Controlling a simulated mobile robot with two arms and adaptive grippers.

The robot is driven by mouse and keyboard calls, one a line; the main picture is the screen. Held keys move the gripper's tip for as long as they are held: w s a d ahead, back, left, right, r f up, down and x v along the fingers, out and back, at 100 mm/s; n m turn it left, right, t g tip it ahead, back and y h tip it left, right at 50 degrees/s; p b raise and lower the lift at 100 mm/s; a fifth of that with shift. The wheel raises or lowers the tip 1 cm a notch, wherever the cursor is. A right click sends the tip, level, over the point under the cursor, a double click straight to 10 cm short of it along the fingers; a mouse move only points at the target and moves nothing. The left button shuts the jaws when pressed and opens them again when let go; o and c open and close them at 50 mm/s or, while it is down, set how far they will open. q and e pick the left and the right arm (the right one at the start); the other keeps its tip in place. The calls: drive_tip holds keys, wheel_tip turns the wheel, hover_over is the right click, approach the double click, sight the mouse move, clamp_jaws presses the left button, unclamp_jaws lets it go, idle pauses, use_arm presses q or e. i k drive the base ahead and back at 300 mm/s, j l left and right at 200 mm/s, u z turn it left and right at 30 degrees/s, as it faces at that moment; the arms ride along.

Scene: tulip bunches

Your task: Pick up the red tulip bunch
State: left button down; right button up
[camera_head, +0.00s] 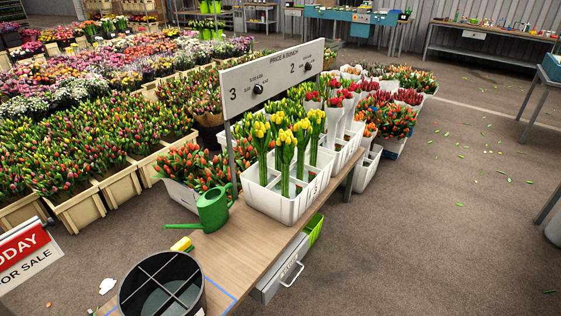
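Several red tulip bunches (334,101) stand upright in the white divided crate (346,157) farther back on the wooden table. The price sign and the yellow bunches partly hide them. In front, several yellow tulip bunches (285,152) stand upright in a nearer white divided crate (287,209), with empty compartments around them. Redder bunches in other boxes stand behind and to the right, beyond the table. Neither of my grippers is in the head view.
A price sign (275,75) rises along the crates' left side. A green watering can (212,208) and a black divided bucket (162,287) stand on the wooden table (243,242). A drawer (283,272) hangs below. The floor to the right is mostly clear.

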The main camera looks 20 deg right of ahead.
sight(334, 108)
drive_tip(key=i+l, duration=0.15)
drive_tip(key=l, duration=0.2)
drive_tip(key=i+l+u, duration=0.1)
drive_tip(key=l, duration=0.25)
drive_tip(key=i+l, duration=0.25)
drive_tip(key=l, duration=0.15)
drive_tip(key=i+l+u, duration=0.1)
drive_tip(key=l, duration=0.25)
drive_tip(key=i+l, duration=0.2)
drive_tip(key=l, duration=0.15)
drive_tip(key=i+u, duration=0.05)
